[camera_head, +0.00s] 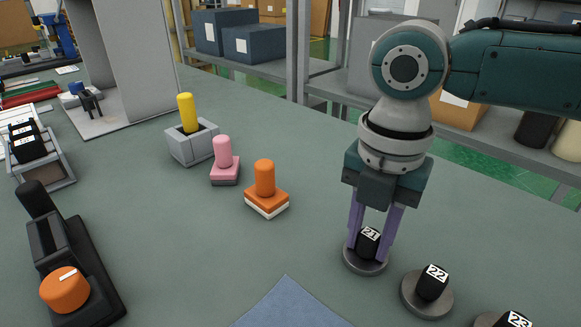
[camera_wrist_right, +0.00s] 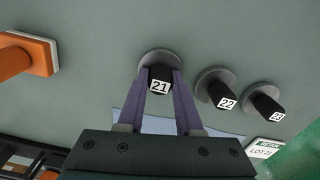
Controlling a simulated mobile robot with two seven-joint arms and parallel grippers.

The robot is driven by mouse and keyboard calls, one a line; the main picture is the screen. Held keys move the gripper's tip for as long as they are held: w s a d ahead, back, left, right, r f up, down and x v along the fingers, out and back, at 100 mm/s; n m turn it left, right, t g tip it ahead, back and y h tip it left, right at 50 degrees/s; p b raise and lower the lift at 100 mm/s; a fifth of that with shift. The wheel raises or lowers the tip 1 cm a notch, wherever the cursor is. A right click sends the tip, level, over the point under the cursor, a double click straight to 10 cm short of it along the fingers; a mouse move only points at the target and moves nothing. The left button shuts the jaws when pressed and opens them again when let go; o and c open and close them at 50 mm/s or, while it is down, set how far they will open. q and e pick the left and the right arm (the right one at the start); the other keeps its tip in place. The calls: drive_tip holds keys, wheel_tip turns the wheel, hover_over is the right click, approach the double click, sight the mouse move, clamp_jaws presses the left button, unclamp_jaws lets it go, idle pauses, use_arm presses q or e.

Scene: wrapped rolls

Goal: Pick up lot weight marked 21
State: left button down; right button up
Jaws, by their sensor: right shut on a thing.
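The lot weight marked 21 (camera_head: 368,243) has a black knob with a white label on a round grey base. It stands on the grey-green table in the head view and also shows in the right wrist view (camera_wrist_right: 160,82). My right gripper (camera_head: 371,249) points down with its purple fingers shut on the black knob. The base appears to rest on the table. The weight marked 22 (camera_head: 431,283) stands just to its right, and the weight marked 23 (camera_head: 515,320) is partly cut off at the bottom edge. My left gripper is not in view.
An orange-knobbed block (camera_head: 265,190), a pink-knobbed block (camera_head: 224,162) and a yellow peg in a grey block (camera_head: 189,135) stand left of my right gripper. A black device with an orange knob (camera_head: 64,289) is at lower left. A blue mat (camera_head: 287,307) lies in front.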

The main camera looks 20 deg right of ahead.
clamp_jaws()
drive_tip(key=shift+r, duration=0.1)
idle(0.3)
